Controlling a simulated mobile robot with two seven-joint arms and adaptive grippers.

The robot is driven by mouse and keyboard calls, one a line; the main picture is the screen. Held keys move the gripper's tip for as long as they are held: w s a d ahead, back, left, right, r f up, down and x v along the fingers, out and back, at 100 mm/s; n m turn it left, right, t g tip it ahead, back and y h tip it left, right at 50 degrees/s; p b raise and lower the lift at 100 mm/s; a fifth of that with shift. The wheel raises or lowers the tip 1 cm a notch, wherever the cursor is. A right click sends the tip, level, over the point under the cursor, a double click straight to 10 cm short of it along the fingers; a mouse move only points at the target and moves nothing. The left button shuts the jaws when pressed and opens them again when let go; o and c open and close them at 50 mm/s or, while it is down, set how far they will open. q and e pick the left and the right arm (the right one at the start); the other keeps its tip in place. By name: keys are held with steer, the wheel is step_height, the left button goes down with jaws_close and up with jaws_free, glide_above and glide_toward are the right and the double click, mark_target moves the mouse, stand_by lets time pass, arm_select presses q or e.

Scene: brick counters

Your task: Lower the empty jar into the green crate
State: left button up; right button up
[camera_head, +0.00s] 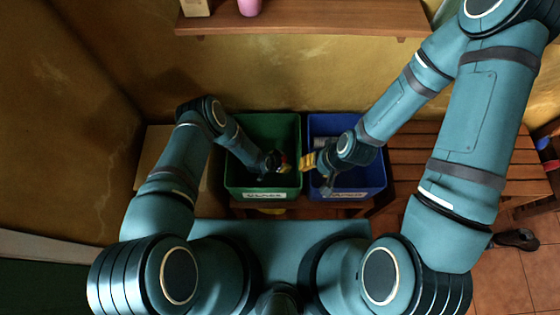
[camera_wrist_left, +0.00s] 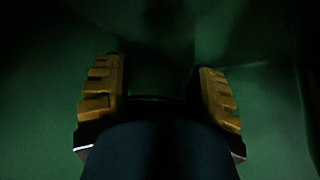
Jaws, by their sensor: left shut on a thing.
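The green crate (camera_head: 235,180) stands in the middle of the head view with a white label on its front. My left gripper (camera_head: 282,165) reaches down inside it, near its right wall. In the left wrist view its two yellow finger pads (camera_wrist_left: 160,95) stand apart with dark green walls around them. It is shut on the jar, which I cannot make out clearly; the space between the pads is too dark. My right gripper (camera_head: 307,161) has yellow fingers over the blue crate's left edge; whether they are open is unclear.
A blue crate (camera_head: 374,180) stands right beside the green one, holding a pale item (camera_head: 322,142). A wooden slatted bench (camera_head: 425,165) is to the right. A wall shelf (camera_head: 320,18) with a pink item (camera_head: 249,7) hangs above.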

arm_select(q)
steer(key=shift+f, duration=0.35)
stand_by(0.3)
steer(key=o, duration=1.3)
steer(key=v, duration=0.7)
steer(key=shift+r, duration=0.35)
